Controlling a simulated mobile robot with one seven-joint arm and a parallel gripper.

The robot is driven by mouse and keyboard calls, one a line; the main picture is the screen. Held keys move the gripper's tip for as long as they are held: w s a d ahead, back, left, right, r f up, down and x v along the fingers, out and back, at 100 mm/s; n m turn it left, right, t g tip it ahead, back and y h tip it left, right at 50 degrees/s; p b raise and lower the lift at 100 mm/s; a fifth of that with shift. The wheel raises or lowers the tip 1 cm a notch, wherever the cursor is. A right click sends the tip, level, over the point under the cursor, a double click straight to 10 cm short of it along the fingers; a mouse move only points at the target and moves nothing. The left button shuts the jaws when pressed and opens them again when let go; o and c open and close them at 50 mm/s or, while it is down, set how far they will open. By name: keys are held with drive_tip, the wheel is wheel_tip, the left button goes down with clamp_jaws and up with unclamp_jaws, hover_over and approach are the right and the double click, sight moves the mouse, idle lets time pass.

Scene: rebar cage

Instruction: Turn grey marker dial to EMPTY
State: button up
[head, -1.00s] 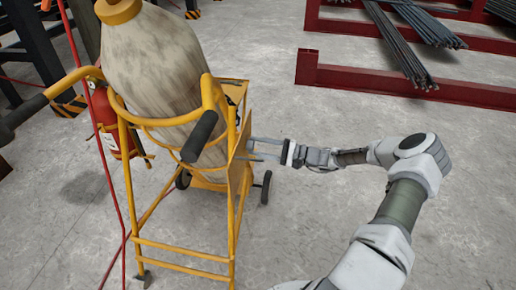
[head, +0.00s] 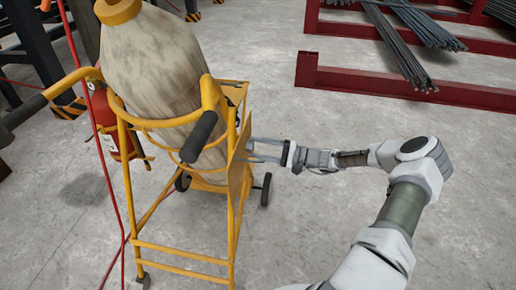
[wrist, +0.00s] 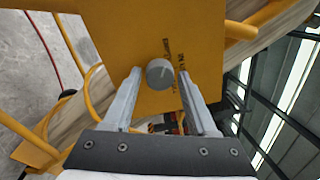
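The grey marker dial (wrist: 160,72) is a round knob on a yellow panel (wrist: 190,30) in the wrist view. Small dark lettering stands beside it, one word above and one to its right; it is too small to read surely. A faint light line shows on the dial face, and I cannot tell which word it marks. My gripper (head: 252,150) is open, its two fingers on either side of the dial in the wrist view, with gaps to it. In the head view the fingers reach the panel's right side, and the dial is hidden.
The panel is on a yellow cart (head: 180,248) carrying a large stained cylinder (head: 155,65). A red fire extinguisher (head: 112,135) and a red hose (head: 108,185) are at its left. Red racks with steel bars (head: 405,60) stand at the back right. The floor to the right is clear.

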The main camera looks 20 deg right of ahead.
drive_tip(key=shift+o, duration=1)
drive_tip(key=shift+s+d, duration=0.1)
drive_tip(key=shift+d, duration=0.05)
drive_tip(key=r+p+v, duration=0.1)
drive_tip(key=p+v, duration=0.1)
drive_tip(key=v, duration=1.5)
drive_tip(key=shift+f, duration=0.5)
